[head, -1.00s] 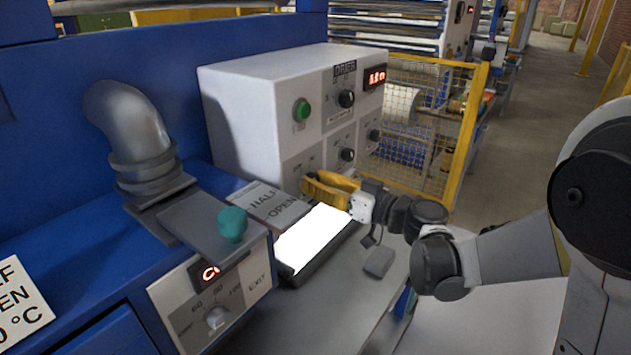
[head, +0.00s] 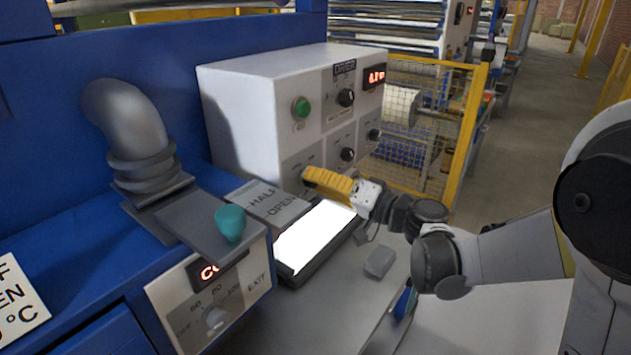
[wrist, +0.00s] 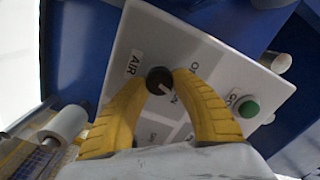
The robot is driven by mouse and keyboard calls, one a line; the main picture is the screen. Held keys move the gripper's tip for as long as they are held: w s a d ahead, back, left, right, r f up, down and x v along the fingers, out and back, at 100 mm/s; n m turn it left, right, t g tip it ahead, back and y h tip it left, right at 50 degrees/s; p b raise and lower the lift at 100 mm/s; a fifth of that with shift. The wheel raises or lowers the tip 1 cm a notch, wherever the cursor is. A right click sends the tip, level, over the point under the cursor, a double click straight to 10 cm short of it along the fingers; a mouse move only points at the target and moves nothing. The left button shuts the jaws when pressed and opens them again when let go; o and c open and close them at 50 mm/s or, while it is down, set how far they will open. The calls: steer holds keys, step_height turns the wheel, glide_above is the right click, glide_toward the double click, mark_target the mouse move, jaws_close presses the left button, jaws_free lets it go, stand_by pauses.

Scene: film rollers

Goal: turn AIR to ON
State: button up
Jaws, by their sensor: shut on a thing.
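The AIR knob (wrist: 158,78) is black and round, with a pale pointer mark, on a light grey panel in the wrist view. The AIR label (wrist: 133,63) is on its left. The pointer slants to the lower right, toward small lettering that seems to read ON. My gripper (wrist: 158,84) has its yellow fingers shut on either side of the knob. In the head view my gripper (head: 328,183) is at the lower front of the white control box (head: 240,105). The AIR knob cannot be made out there.
A green button (wrist: 248,109) is on the same panel, right of the fingers. The box bears other black knobs (head: 346,97) and a red display (head: 374,76). A bright screen (head: 312,240) lies below my gripper. A yellow mesh fence (head: 465,135) stands behind.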

steer(key=shift+m, duration=1.2)
steer(key=o, duration=1.2)
steer(key=v, duration=1.2)
steer(key=shift+a, duration=0.1)
